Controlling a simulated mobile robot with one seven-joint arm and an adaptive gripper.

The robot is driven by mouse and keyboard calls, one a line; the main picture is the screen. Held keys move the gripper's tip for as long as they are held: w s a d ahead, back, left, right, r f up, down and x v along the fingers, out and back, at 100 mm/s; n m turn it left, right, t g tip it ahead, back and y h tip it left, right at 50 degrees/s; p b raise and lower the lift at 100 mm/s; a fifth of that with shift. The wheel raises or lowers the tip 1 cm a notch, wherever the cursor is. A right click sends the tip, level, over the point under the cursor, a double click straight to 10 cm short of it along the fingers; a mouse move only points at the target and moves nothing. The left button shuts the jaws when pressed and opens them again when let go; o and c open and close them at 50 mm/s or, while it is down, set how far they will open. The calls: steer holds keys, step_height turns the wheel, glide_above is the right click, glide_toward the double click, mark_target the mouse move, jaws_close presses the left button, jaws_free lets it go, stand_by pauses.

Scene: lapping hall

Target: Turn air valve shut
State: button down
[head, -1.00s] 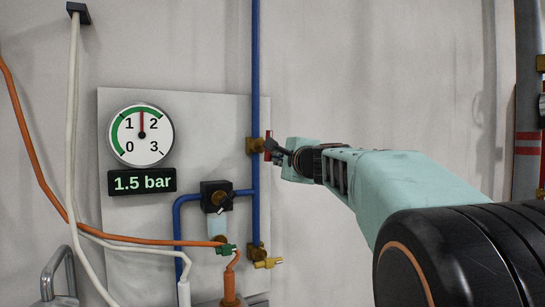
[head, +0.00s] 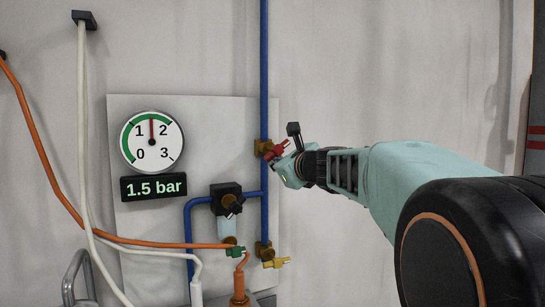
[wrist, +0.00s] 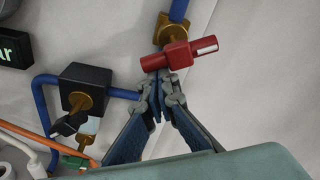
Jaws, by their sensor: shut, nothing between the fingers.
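The air valve has a brass body (head: 262,147) on the vertical blue pipe and a red handle (head: 277,150). In the wrist view the red handle (wrist: 177,55) lies roughly crosswise to the pipe, slightly tilted, with a pale mark near its right end. My gripper (head: 279,165) is at the handle's lower side in the head view. In the wrist view my gripper's fingertips (wrist: 159,88) are together with nothing between them, just below the handle's hub. I cannot tell whether they touch it.
A round gauge (head: 152,142) has its needle midway between 1 and 2; the display (head: 154,188) below reads 1.5 bar. The wall right of the pipe is bare.

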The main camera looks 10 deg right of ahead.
steer(key=m+p, duration=0.1)
steer(key=m, duration=0.1)
steer(key=a+r+m+p, duration=0.1)
steer(key=m, duration=0.1)
steer(key=shift+s+a+g+y+p, duration=0.1)
steer(key=shift+s+g+y+p, duration=0.1)
steer(key=shift+g+y+p, duration=0.15)
steer(key=shift+a+r, duration=0.1)
steer(key=shift+r, duration=0.1)
stand_by(0.5)
